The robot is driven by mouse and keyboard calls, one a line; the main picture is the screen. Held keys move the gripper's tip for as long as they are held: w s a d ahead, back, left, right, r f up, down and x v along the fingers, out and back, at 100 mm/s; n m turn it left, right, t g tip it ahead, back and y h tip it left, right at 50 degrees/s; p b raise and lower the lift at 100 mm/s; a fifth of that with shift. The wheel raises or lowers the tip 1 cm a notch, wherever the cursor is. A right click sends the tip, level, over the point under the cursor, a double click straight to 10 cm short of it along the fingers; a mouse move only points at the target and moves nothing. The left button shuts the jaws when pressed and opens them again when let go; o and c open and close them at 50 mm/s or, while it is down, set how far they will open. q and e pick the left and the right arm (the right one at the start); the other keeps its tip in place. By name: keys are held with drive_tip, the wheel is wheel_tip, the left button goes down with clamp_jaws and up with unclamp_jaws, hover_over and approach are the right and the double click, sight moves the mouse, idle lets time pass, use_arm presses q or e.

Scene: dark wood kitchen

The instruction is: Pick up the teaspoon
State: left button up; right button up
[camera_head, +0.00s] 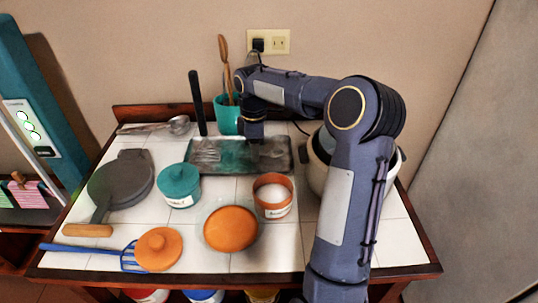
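My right gripper (254,152) points down over the right half of a dark green rectangular tray (230,168) at the back of the tiled table. The fingers blend into the dark tray, so their opening and any contact cannot be made out. Thin metal utensils (206,152) lie in the left part of the tray. I cannot single out a teaspoon among them; part of the tray is hidden behind the gripper. A larger metal spoon or ladle (178,125) lies at the back left. My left gripper is out of view.
A teal utensil crock (227,116) stands behind the tray. A pale round cooker (316,165) is partly behind my arm. A grey pan (120,183) lies left.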

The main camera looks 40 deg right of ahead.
drive_tip(key=shift+f, duration=0.1)
idle(0.3)
clamp_jaws()
